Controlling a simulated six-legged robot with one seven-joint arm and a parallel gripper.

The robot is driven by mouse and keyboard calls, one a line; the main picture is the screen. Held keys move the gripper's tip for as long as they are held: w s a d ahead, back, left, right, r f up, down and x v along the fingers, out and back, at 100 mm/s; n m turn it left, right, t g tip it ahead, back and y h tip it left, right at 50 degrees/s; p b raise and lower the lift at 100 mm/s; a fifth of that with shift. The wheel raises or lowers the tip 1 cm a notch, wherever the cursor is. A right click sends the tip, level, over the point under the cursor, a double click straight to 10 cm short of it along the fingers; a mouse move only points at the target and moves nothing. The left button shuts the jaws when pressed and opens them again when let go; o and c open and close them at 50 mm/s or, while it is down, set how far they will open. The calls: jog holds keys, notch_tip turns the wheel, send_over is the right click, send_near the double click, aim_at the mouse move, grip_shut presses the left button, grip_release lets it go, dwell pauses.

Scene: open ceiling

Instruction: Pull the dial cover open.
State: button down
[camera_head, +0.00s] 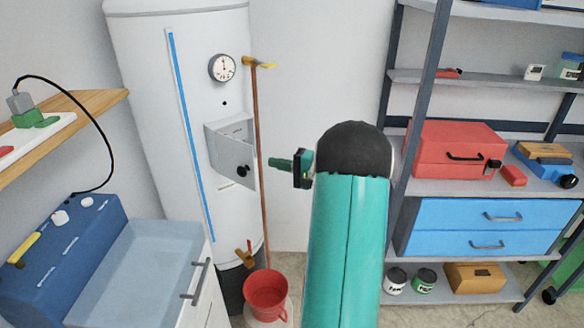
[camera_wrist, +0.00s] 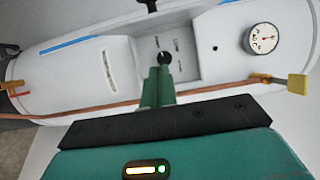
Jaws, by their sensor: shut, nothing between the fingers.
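The white dial cover (camera_head: 232,155) on the tall white tank (camera_head: 150,60) stands swung out from the tank front, with a black knob (camera_head: 243,171) on its face. In the wrist view the recess behind it (camera_wrist: 185,65) is exposed, with small dark marks and a round black dial (camera_wrist: 165,58) inside. The cover's black knob also shows at the top edge of the wrist view (camera_wrist: 148,5). My gripper (camera_head: 271,163) is shut and empty, to the right of the cover. Its green fingers (camera_wrist: 158,75) point toward the recess and overlap its lower edge; the gap cannot be judged.
A copper pipe (camera_head: 258,150) with a yellow-handled valve (camera_head: 258,63) runs down the tank beside the cover. A round gauge (camera_head: 221,67) sits above. A red bucket (camera_head: 266,294) stands below.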

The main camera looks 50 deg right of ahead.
aim_at(252, 176)
jog(key=a, duration=0.1)
jog(key=w+a, duration=0.1)
jog(key=a, duration=0.3)
jog(key=shift+w, duration=0.35)
jog(key=shift+a+m+h, duration=0.4)
jog(key=shift+a+h, duration=0.2)
jog(key=shift+s+a+m+t+h, duration=0.15)
jog(key=shift+a+h, duration=0.1)
jog(key=shift+a, duration=0.5)
jog(key=shift+s+a+m+t+h, duration=0.15)
jog(key=shift+a+h, duration=0.1)
jog(key=shift+a, duration=0.5)
